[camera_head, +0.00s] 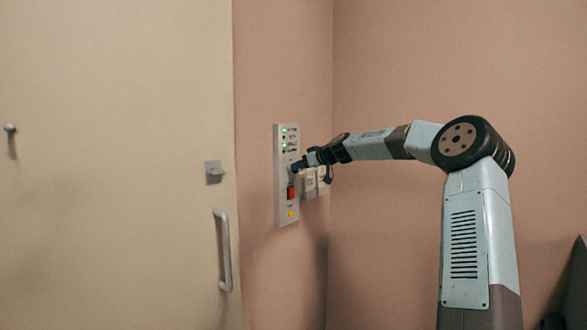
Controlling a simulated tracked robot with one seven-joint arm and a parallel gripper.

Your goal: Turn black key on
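A narrow light-grey control panel (281,206) is fixed upright on the pinkish wall, just right of the door. It has green lights near the top, a red button (291,193) below the middle and a yellow spot (291,214) near the bottom. My gripper (295,168) is at the panel's middle, just above the red button, reaching in from the right. It looks very near or touching the panel. Its fingers are too small and dark to tell whether they are open or shut. I cannot make out the black key; the gripper may cover it.
A beige door (110,200) fills the left side, with a long grey handle (224,250), a small square lock plate (213,172) and a knob (10,128). Pale wall sockets (310,184) sit just right of the panel. The wall corner is close behind my arm.

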